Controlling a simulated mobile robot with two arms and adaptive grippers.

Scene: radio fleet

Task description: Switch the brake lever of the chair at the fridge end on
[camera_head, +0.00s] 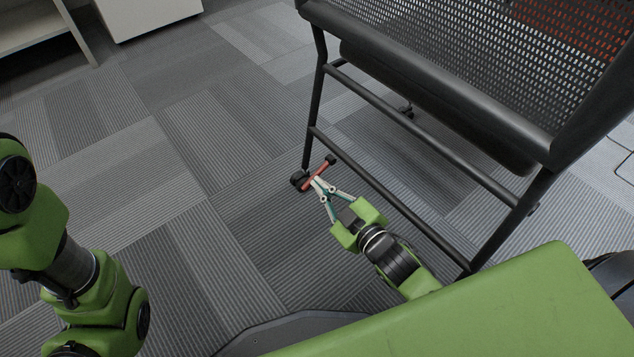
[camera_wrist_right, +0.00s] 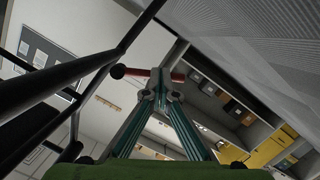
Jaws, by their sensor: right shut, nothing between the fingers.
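The black chair (camera_head: 400,110) stands at the right of the head view, with a dark caster (camera_head: 298,180) at the foot of its near left leg. A short red brake lever (camera_head: 318,175) with a black knob sticks out beside that caster. My right gripper (camera_head: 318,187) is shut and empty, its tips right at the lever. In the right wrist view the shut fingertips (camera_wrist_right: 161,88) overlap the red lever (camera_wrist_right: 138,72); I cannot tell whether they touch it. My left gripper is out of view; only my left arm shows at the left.
A white cabinet (camera_head: 145,15) and a pale shelf (camera_head: 35,28) stand at the back left. The striped grey carpet (camera_head: 150,150) is clear left of the chair. The chair's lower bars (camera_head: 400,195) run close beside my right arm. No fridge can be made out.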

